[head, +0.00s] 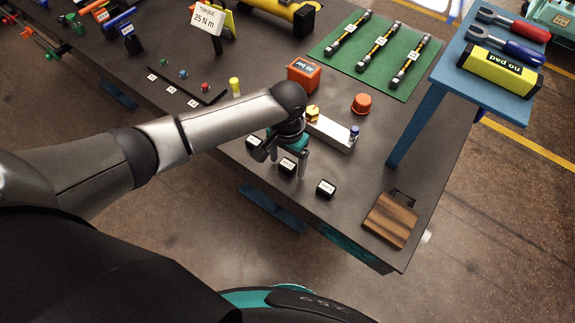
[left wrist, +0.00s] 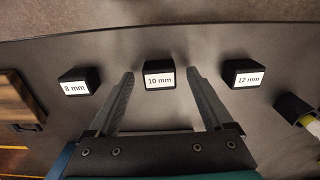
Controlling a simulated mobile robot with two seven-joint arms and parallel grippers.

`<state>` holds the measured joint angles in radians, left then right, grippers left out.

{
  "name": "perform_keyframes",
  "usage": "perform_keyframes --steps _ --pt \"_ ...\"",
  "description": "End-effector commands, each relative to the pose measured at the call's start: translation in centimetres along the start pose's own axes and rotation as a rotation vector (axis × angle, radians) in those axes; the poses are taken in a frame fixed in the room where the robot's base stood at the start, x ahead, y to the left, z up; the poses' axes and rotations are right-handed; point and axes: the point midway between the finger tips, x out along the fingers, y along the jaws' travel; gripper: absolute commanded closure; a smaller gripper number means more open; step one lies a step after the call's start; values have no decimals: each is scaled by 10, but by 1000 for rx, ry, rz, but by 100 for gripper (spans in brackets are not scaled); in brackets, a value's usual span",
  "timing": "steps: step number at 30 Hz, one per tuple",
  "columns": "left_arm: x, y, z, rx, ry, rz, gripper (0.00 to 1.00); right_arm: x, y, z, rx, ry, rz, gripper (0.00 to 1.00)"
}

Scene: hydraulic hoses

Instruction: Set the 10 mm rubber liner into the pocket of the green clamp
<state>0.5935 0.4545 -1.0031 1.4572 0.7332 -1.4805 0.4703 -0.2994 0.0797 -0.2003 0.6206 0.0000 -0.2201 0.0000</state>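The 10 mm liner is a small black block with a white label (left wrist: 159,77), and in the head view it is the middle one (head: 287,166) of a row of three. My left gripper (left wrist: 160,73) is open, with its two fingertips on either side of the 10 mm block and a visible gap to each. In the head view the left gripper (head: 281,155) points down over the row at the near table edge. I cannot make out the green clamp with certainty; small green pieces stand at the far left of the table. My right gripper is not in view.
The 8 mm block (left wrist: 80,82) and 12 mm block (left wrist: 243,74) flank the 10 mm one. A grey metal bar (head: 331,134), orange box (head: 304,75) and orange-red cap (head: 361,104) lie beyond. A wooden board (head: 391,220) lies right; a blue stand (head: 417,118) rises there.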

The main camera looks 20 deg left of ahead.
Motion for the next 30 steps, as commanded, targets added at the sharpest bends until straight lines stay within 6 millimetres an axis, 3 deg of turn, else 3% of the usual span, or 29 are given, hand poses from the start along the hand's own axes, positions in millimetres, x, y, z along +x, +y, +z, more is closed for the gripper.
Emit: perform_keyframes --steps 2,22,30 --pt "0 0 0 0 0 0 25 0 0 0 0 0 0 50" --pt "-1 0 0 0 0 0 100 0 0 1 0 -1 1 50" --pt "-1 0 0 0 1 0 100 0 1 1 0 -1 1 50"
